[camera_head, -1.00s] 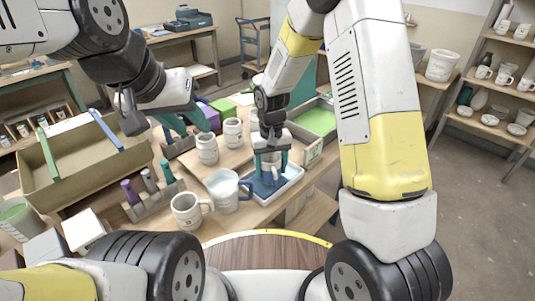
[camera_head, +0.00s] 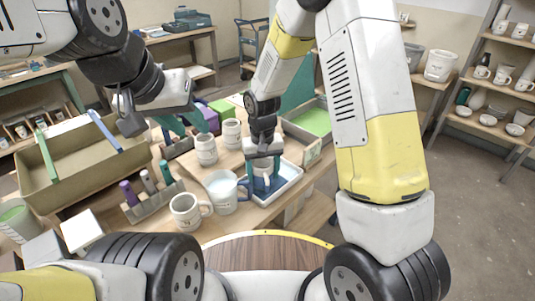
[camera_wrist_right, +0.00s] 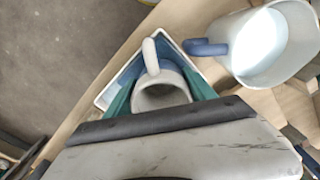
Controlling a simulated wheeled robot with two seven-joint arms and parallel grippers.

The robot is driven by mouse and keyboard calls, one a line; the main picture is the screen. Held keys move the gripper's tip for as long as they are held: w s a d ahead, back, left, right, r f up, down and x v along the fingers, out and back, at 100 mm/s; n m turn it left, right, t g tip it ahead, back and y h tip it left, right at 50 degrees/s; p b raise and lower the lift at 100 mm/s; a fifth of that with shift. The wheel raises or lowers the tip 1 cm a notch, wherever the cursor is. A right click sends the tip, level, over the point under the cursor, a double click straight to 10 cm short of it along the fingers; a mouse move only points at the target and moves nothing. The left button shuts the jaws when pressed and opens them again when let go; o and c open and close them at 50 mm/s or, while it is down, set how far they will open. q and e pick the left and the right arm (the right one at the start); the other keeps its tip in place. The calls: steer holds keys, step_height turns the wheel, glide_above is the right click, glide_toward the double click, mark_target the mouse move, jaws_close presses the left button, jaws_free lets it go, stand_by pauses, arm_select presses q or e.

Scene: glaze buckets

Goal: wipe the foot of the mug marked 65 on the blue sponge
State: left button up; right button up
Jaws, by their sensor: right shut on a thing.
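My right gripper (camera_head: 263,172) is shut on a small pale mug (camera_head: 261,184) and holds it over the blue sponge (camera_head: 281,185) in a white tray (camera_head: 297,178). In the right wrist view the mug (camera_wrist_right: 161,95) sits between the teal fingers, with its opening towards the camera and its handle pointing up the picture. The foot is hidden, so I cannot tell whether it touches the sponge. No number is readable on this mug. My left gripper (camera_head: 184,124) is open and empty, above the far left part of the table.
A jug with a blue handle (camera_head: 222,190) stands close left of the tray, and a marked mug (camera_head: 186,210) is beside it. Two more mugs (camera_head: 206,149) (camera_head: 231,133) stand behind. A rack of tools (camera_head: 155,202) and a large bin (camera_head: 85,165) are left.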

mark_target(258, 179)
steer(key=shift+s+a+f, duration=0.15)
steer(key=shift+s+a, duration=0.65)
steer(key=shift+s, duration=0.15)
steer(key=shift+w+d, duration=2.55)
steer(key=shift+w, duration=0.1)
steer(key=shift+s+a, duration=2.5)
steer(key=shift+a, duration=0.05)
steer(key=shift+r, duration=3.6)
